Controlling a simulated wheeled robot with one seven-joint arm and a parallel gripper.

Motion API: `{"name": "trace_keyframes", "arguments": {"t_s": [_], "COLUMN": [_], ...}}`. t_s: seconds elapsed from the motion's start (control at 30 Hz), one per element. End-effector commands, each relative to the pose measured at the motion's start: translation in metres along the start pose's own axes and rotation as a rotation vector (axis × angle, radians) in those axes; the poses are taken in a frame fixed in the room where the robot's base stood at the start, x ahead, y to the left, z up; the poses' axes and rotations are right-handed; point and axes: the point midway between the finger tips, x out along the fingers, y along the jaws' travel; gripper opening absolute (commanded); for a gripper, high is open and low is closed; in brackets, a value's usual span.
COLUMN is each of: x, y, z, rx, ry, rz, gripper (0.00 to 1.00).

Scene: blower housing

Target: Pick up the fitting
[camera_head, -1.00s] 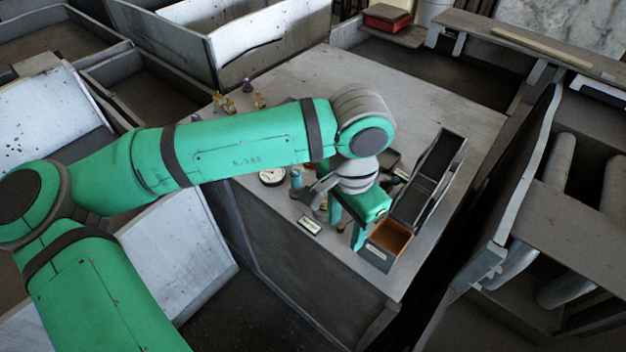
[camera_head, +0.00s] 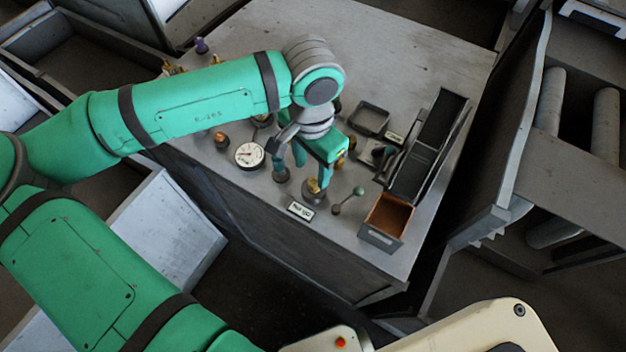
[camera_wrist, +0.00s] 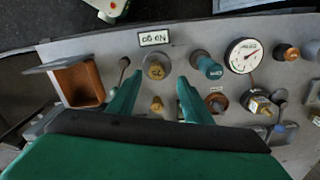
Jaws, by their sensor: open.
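My gripper (camera_head: 300,172) is open and points down over the front part of the grey worktop. In the wrist view, its two green fingers (camera_wrist: 157,82) are spread with nothing gripped. A small brass fitting (camera_wrist: 157,104) shows between the fingers, apart from both. Just beyond it is a round grey piece with a brass top (camera_wrist: 155,67), beside a white label. That piece also shows in the head view (camera_head: 315,190), below my gripper. I cannot tell for sure which brass piece the task means. My gripper partly hides the worktop behind it in the head view.
An open brown-lined bin (camera_head: 388,218) and a long black tray (camera_head: 432,150) stand right of my gripper. A white dial gauge (camera_head: 249,155) and a teal-topped piece (camera_wrist: 207,66) are close by. A thin lever with a ball end (camera_head: 347,201) stands near the bin.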

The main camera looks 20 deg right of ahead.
Motion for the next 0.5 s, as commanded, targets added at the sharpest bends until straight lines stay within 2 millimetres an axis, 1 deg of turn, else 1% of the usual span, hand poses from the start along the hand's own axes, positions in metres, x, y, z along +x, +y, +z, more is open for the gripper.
{"name": "trace_keyframes", "arguments": {"t_s": [0.17,0.33,0.5], "x": [0.015,0.04,0.052], "y": [0.002,0.007,0.007], "z": [-0.001,-0.007,-0.007], "rx": [0.002,0.012,0.011], "ry": [-0.002,-0.002,-0.001], "rz": [0.0,0.0,-0.001], "gripper": [0.45,0.45,0.45]}}
